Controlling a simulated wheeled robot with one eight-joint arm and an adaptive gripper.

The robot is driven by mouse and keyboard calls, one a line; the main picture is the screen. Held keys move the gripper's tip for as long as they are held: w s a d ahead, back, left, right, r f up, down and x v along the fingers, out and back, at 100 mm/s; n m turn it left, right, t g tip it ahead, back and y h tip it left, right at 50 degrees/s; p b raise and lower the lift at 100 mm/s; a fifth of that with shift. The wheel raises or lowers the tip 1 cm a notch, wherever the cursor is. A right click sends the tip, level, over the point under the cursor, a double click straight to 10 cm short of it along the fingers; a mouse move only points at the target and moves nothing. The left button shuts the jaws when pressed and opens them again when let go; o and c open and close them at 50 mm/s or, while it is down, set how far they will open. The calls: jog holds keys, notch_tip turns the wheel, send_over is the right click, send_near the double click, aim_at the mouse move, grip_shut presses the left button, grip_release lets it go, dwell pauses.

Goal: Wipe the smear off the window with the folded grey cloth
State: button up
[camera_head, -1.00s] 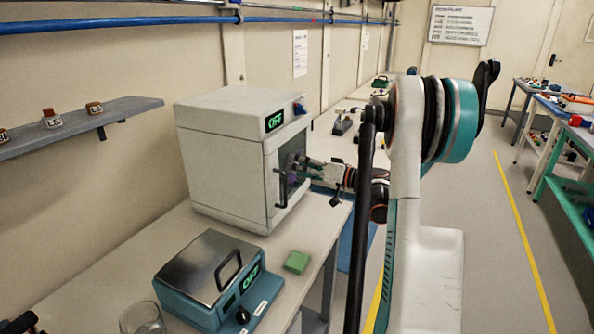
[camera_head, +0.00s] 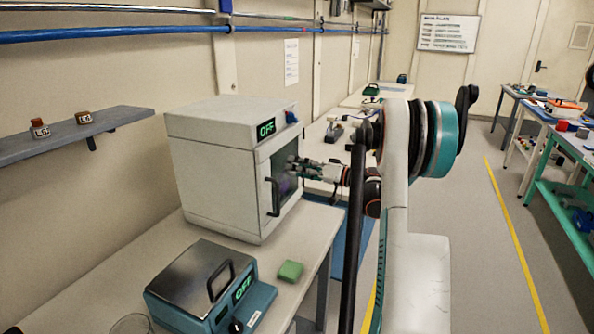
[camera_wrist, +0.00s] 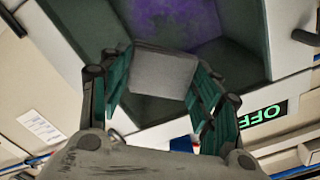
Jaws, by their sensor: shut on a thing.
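The folded grey cloth (camera_wrist: 165,75) is gripped between the fingers of my gripper (camera_wrist: 160,80) in the wrist view. My gripper (camera_head: 294,165) is in front of the glass door window (camera_head: 284,160) of the white cabinet (camera_head: 212,175) in the head view. A purple smear (camera_wrist: 205,42) shows on the dark window just beyond the cloth. In the head view the smear (camera_head: 288,186) is partly hidden behind the fingers and the door handle. The cloth is close to the window; I cannot tell whether it touches.
The dark door handle (camera_head: 273,197) stands out beside the window. A teal device (camera_head: 205,290) with a steel lid and a green block (camera_head: 290,271) are on the bench in front. A shelf with small jars (camera_head: 70,135) is at left. The aisle floor (camera_head: 470,230) at right is clear.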

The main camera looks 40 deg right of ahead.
jog(key=d, duration=0.2)
jog(key=w+d, duration=0.1)
jog(key=shift+w+d, duration=0.15)
jog(key=shift+d, duration=0.2)
jog(key=v, duration=0.6)
dwell(0.5)
jog(key=shift+b+v, duration=0.3)
jog(key=shift+v, duration=1.2)
